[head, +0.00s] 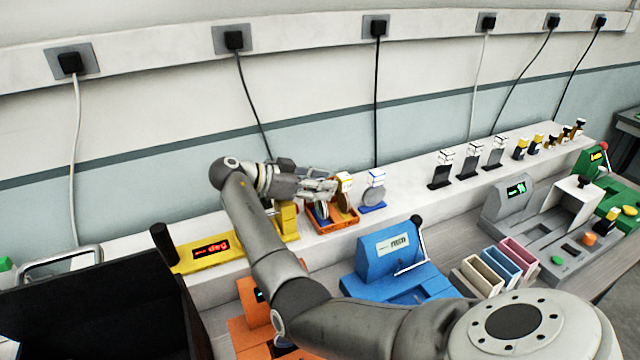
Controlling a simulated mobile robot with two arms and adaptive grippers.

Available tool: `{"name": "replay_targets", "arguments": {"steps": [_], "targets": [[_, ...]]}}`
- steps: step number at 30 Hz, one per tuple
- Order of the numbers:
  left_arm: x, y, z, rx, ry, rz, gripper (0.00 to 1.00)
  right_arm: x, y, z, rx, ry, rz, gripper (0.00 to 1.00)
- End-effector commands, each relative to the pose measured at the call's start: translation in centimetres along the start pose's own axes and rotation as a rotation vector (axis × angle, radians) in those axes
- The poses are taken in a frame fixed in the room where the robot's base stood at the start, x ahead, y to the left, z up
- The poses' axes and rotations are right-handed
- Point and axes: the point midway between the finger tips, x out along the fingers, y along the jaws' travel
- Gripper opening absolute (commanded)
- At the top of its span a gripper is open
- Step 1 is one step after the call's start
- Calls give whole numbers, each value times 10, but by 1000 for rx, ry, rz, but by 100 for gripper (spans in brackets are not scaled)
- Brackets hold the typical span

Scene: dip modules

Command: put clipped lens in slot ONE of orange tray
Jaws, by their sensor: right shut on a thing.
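A dark blue piece shows in the tray's left part, below the gripper. The slot markings are too small to read. My left gripper is not in view.
Right of the tray stands a grey disc (374,196) with a white-and-blue clip on a blue base. A yellow device (210,250) with a red display is to the left. A blue machine (388,265) with a lever stands in front. Several black holders line the shelf rightward.

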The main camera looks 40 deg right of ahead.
Motion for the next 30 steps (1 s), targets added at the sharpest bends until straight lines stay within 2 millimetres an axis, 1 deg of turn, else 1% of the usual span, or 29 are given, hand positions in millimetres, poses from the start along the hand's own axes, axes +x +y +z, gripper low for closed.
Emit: {"name": "replay_targets", "arguments": {"steps": [1, 5, 6, 14, 17, 18, 20, 23, 30], "targets": [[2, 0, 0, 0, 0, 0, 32, 1, 0, 1, 0, 0, 0, 34], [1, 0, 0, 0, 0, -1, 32, 0, 0, 0, 0, 0, 0, 51], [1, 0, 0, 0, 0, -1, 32, 0, 0, 0, 0, 0, 0, 53], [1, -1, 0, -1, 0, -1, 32, 0, 0, 0, 0, 0, 0, 53], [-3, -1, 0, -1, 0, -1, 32, -1, 0, -3, 0, 0, 0, 53], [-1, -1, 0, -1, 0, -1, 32, -3, 0, -2, 0, 0, -1, 53], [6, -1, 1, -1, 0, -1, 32, -11, -1, 1, 1, -1, -3, 53], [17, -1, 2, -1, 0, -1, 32, -30, -1, 3, 1, -2, -4, 53], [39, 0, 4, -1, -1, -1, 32, -83, -1, 2, 0, -1, -3, 53]]}}
